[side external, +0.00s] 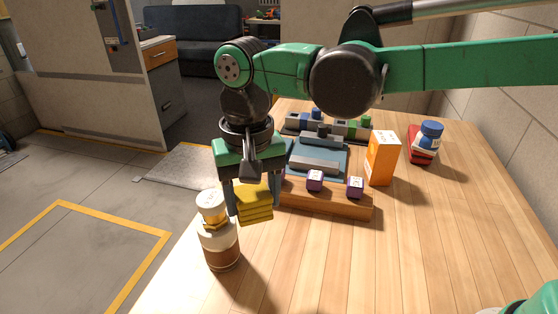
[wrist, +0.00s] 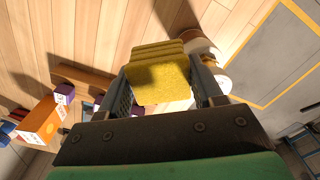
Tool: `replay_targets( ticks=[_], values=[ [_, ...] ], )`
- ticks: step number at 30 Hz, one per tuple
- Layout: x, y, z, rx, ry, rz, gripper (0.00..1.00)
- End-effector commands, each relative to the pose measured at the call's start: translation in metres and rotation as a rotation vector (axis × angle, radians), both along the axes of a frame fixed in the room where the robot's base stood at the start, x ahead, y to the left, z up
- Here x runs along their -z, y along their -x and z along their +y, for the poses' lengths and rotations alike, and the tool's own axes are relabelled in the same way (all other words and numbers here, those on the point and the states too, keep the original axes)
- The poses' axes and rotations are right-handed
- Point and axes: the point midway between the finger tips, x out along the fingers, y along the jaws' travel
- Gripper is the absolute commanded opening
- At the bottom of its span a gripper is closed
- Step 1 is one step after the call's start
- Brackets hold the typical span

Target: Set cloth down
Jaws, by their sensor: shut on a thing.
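The cloth is a folded yellow stack (side external: 254,203) that hangs between the fingers of my gripper (side external: 252,200). In the wrist view the yellow cloth (wrist: 160,75) sits between both fingertips of my gripper (wrist: 163,88), with its layers showing. My gripper is shut on it, above the left edge of the wooden table (side external: 420,245). In the side view the cloth appears just right of a white and brown bottle (side external: 220,240). Whether the cloth touches the table or the bottle is hard to tell.
A wooden stand with purple cubes (side external: 315,181) lies to the right, with a grey-blue device (side external: 318,158) behind. An orange box (side external: 382,158) and a blue-capped jar (side external: 430,135) on a red item stand farther right.

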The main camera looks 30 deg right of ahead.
Motion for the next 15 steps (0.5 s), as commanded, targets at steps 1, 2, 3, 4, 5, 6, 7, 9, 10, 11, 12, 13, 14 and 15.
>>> replay_targets(
  ticks=[1,2,3,4,5,6,7,9,10,11,12,13,14,15],
  values=[
    [-0.004,-0.010,-0.025,-0.003,0.000,0.000,0.08],
    [-0.007,-0.015,-0.039,-0.014,0.000,0.000,0.08],
    [-0.011,-0.021,-0.059,-0.030,0.000,0.000,0.08],
    [-0.013,-0.024,-0.074,-0.044,0.000,0.000,0.08],
    [-0.016,-0.027,-0.089,-0.058,0.000,0.000,0.08],
    [-0.019,-0.029,-0.109,-0.075,0.000,0.000,0.08],
    [-0.021,-0.030,-0.122,-0.089,0.000,0.000,0.08],
    [-0.026,-0.030,-0.151,-0.117,0.000,0.000,0.08],
    [-0.027,-0.029,-0.161,-0.129,0.000,0.000,0.08],
    [-0.029,-0.028,-0.170,-0.139,0.000,0.000,0.08],
    [-0.030,-0.027,-0.180,-0.151,0.000,0.000,0.08],
    [-0.031,-0.026,-0.186,-0.159,0.000,0.000,0.08],
    [-0.032,-0.025,-0.191,-0.166,0.000,0.000,0.08],
    [-0.033,-0.024,-0.197,-0.175,0.000,0.000,0.08]
  ],
)
